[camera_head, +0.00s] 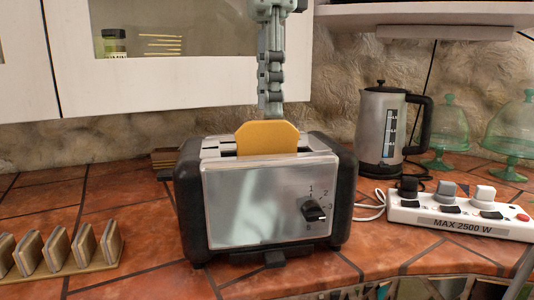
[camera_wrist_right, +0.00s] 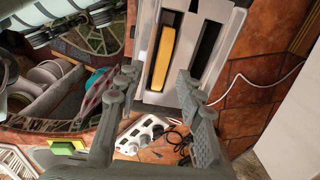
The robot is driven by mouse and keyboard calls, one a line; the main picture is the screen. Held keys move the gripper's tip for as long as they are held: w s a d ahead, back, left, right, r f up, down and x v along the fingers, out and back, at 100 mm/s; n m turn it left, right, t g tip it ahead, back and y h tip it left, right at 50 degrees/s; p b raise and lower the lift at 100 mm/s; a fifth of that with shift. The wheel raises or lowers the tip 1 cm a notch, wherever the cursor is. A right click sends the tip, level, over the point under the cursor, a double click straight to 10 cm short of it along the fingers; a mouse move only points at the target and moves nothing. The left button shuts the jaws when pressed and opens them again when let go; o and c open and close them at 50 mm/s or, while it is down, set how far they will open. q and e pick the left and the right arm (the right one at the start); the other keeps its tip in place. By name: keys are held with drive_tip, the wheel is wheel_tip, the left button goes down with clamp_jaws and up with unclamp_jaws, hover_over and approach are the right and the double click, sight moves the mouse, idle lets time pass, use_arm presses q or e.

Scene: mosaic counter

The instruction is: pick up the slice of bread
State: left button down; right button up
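The slice of bread (camera_head: 267,138) is golden yellow and stands upright in a slot of the silver and black toaster (camera_head: 255,205), its top sticking out. In the right wrist view the bread (camera_wrist_right: 163,55) shows as a narrow yellow strip in one slot, with the other slot dark and empty. My right gripper (camera_head: 271,108) hangs from above, its fingers close to the bread's top edge. In the right wrist view its fingertips (camera_wrist_right: 158,80) are apart with nothing between them. Whether they touch the bread is not clear. My left gripper is not in view.
A kettle (camera_head: 381,125) and a white power strip (camera_head: 460,214) with plugs and a cable are to the right. Green glass domes (camera_head: 448,125) stand behind. A wooden rack (camera_head: 68,265) with several slices is at the left. A cabinet (camera_head: 150,85) hangs above.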

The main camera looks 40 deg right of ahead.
sight(267, 125)
drive_tip(key=f, duration=0.4)
drive_tip(key=shift+w+f, duration=0.2)
drive_tip(key=shift+f, duration=0.2)
drive_tip(key=c, duration=0.8)
